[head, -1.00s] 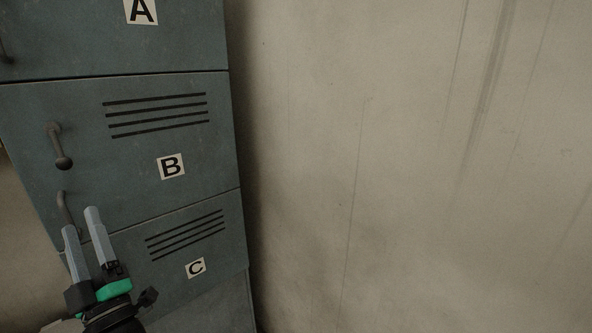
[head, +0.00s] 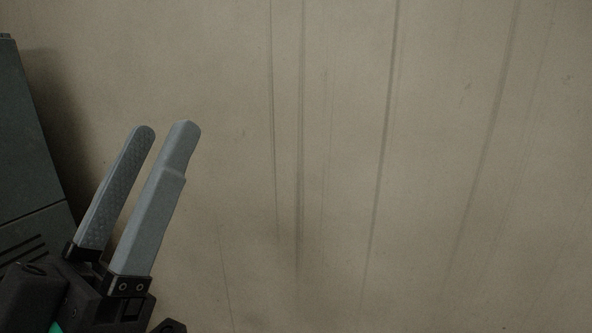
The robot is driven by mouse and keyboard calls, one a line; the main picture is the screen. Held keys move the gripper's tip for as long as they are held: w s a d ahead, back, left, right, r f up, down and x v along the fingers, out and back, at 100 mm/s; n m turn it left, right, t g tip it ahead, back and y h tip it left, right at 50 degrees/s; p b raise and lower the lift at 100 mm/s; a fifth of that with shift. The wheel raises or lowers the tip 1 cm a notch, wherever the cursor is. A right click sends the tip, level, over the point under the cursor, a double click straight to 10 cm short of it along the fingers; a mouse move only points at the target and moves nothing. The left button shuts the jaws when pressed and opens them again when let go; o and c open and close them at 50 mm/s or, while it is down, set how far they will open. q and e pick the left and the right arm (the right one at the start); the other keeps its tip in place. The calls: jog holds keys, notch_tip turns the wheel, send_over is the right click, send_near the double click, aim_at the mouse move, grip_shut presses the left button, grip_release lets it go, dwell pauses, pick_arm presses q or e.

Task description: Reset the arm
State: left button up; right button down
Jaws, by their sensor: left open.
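My left gripper (head: 163,130) is at the lower left of the head view, large and close to the camera. Its two grey fingers point up and slightly right. They stand apart with nothing between them, so it is open and empty. My right gripper is not in the head view.
A dark green-grey metal locker (head: 28,150) shows only in part at the left edge, with vent slots low on it. A plain beige wall (head: 420,160) with dark vertical streaks fills the rest. No object stands in front of the wall.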

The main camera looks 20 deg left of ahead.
pick_arm(q)
notch_tip(320, 180, up, 38)
jog(key=m+h+p, duration=0.1)
jog(key=m+p, duration=0.1)
jog(key=p, duration=3.6)
jog(key=shift+d+f+m, duration=0.25)
jog(key=shift+m, duration=0.15)
jog(key=shift+w, duration=0.1)
